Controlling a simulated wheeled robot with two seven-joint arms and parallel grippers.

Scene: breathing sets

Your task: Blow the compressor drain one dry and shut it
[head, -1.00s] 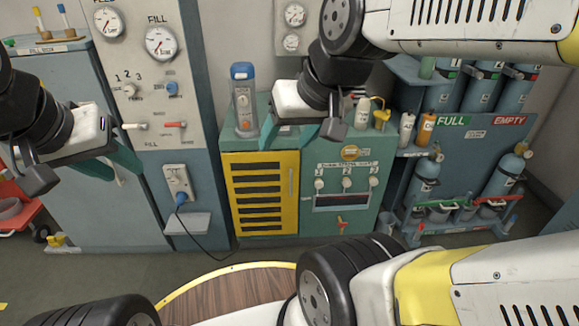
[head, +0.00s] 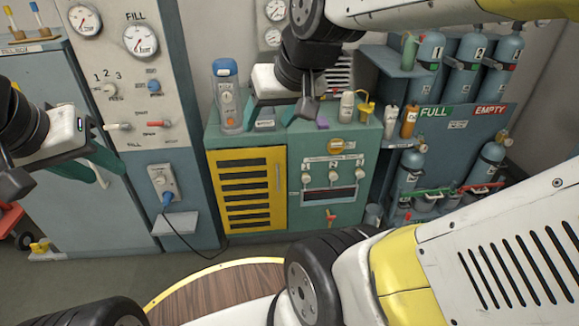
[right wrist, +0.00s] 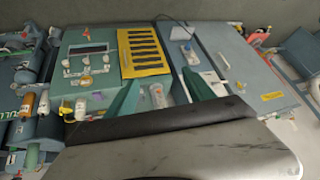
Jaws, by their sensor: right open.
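The compressor (head: 380,150) is a teal cabinet with a yellow slatted door. Its front has a row of pale drain knobs over a dark window; drain one (head: 307,178) is the left knob. In the right wrist view, which is upside down, that knob (right wrist: 105,59) looks rightmost. An orange-red lever (head: 330,215) sits below the window. My right gripper (head: 281,112) is open and empty, above the compressor's top in the picture and apart from the knobs. Its fingers (right wrist: 160,92) show in the right wrist view. My left gripper (head: 60,178) is in front of the grey-blue cabinet; its opening is unclear.
A blue-capped flask (head: 227,97), a white bottle (head: 346,106) and a yellow nozzle piece (head: 367,108) stand on the compressor. A fill panel (head: 140,85) with gauges is left. Gas cylinders (head: 466,65) stand in a rack at right. A round wooden top (head: 215,290) is in front.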

